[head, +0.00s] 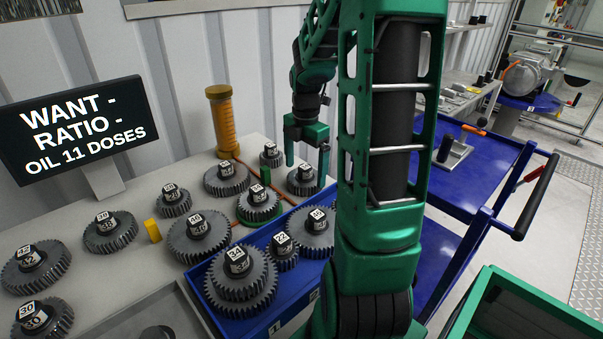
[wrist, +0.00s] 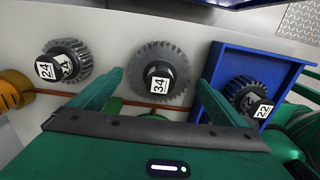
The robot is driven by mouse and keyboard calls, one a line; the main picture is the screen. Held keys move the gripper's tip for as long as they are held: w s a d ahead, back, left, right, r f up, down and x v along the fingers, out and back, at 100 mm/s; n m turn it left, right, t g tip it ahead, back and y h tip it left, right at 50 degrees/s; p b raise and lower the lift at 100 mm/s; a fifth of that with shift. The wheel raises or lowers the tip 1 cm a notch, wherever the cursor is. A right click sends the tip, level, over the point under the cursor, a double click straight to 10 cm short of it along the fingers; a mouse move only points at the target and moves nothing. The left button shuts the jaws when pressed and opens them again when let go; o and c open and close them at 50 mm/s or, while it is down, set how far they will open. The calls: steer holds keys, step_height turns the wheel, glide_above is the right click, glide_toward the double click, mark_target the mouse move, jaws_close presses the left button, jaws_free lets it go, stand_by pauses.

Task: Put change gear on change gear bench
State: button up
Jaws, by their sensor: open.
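Several dark grey toothed gears with black hubs and white number labels stand on a pale grey bench (head: 140,262). My gripper (head: 306,163) is open, fingers pointing down, above a gear (head: 304,181) at the bench's far right. In the wrist view, a gear labelled 34 (wrist: 160,92) lies between and beyond the open fingers of my gripper (wrist: 165,60), with nothing gripped. A smaller gear labelled 24 (wrist: 65,64) is to its left. A gear labelled 22 (wrist: 238,92) sits in a blue tray (wrist: 222,56). Which bench is the change gear bench is not marked.
The blue tray (head: 199,282) at the bench's front holds several gears. An amber cylinder (head: 222,122) and a black sign (head: 75,128) stand at the back. A blue cart (head: 480,165) is at right. My arm hides part of the tray.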

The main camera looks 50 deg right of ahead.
mark_target(305, 167)
step_height(305, 167, up, 10)
steer(key=shift+f, duration=0.1)
steer(key=s+a+f+m, duration=0.1)
steer(key=s+a+m, duration=0.3)
steer(key=s+m, duration=0.2)
steer(key=s+a+f+m, duration=0.2)
steer(key=s+a+m, duration=0.2)
steer(key=s+m, duration=0.3)
steer(key=s+a+f+m, duration=0.1)
steer(key=s+a+m, duration=0.3)
steer(key=m, duration=0.6)
steer(key=shift+s+a+f+m, duration=0.15)
steer(key=shift+s+m, duration=0.25)
steer(key=shift+s, duration=0.9)
steer(key=shift+w+f, duration=0.25)
steer(key=shift+w, duration=0.4)
